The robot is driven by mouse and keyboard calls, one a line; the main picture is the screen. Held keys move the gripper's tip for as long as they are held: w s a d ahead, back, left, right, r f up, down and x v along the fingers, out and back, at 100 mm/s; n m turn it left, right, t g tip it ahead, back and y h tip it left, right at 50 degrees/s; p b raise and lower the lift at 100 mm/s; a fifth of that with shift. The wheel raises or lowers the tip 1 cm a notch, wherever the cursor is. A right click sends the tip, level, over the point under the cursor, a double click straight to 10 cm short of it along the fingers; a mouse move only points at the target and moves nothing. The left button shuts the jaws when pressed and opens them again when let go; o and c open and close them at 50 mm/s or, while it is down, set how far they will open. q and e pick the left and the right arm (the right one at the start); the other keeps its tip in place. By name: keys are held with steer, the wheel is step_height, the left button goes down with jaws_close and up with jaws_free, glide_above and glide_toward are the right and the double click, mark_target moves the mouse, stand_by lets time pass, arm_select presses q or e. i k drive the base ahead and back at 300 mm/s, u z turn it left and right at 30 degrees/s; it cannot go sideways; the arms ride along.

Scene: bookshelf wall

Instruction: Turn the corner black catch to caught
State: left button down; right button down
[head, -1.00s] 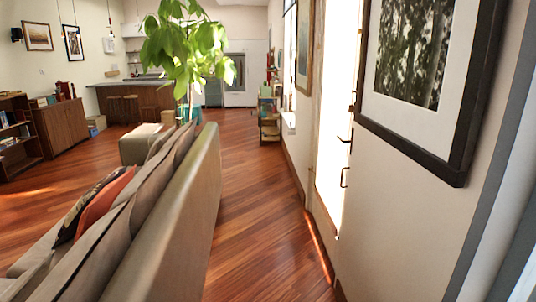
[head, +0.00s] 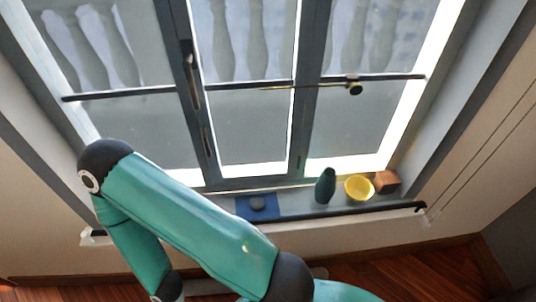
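A window with grey frames (head: 309,95) fills the upper part of the head view. A dark upright handle (head: 190,72) sits on its left-middle frame. A round dark knob with a pale centre (head: 354,88) sits on the right pane's crossbar, at the end of a thin brass-coloured rod. I cannot tell which fitting is the corner black catch, or whether it is caught. My teal arm crosses the lower left, in front of the window and sill. Neither gripper shows.
The sill holds a blue mat (head: 240,209) with a dark rounded object (head: 257,202), a dark green vase (head: 325,186), a yellow bowl (head: 359,188) and a brown block (head: 386,181). A black bar (head: 375,211) runs along the sill's front. Wooden floor (head: 420,272) lies below.

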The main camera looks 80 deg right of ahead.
mark_target(422, 203)
steer(key=z, duration=0.1)
steer(key=k, duration=0.75)
steer(key=u, duration=1.5)
steer(key=i, duration=0.1)
steer(key=z, duration=2.8)
steer(key=i, duration=0.2)
steer(key=z, duration=2.25)
